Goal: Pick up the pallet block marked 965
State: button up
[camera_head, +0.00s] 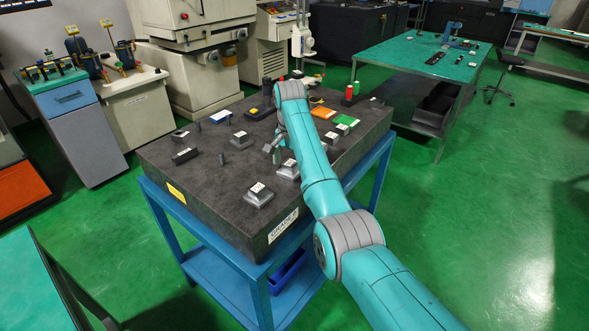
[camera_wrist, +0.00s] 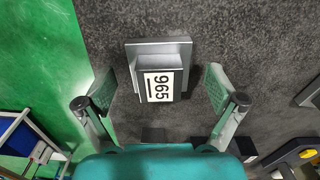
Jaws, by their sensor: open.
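The pallet block marked 965 (camera_wrist: 161,84) is a grey metal block with a stepped base and a white label with black digits, seen in the wrist view on the dark granite surface. My gripper (camera_wrist: 160,92) is open, with one finger on each side of the block in that view and visible gaps to both. In the head view my gripper (camera_head: 272,150) hangs over the granite plate (camera_head: 215,190). A light-labelled block (camera_head: 288,169) just in front of it appears to be the same one, its digits too small to read there.
Another similar labelled block (camera_head: 259,195) stands nearer the front edge. More blocks, a yellow-and-black tool (camera_head: 258,112), an orange item (camera_head: 323,113) and a green item (camera_head: 346,121) lie around the plate. Green floor (camera_wrist: 40,60) shows beyond its edge.

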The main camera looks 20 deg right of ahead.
jog(key=shift+f, duration=0.1)
jog(key=c, duration=1.7)
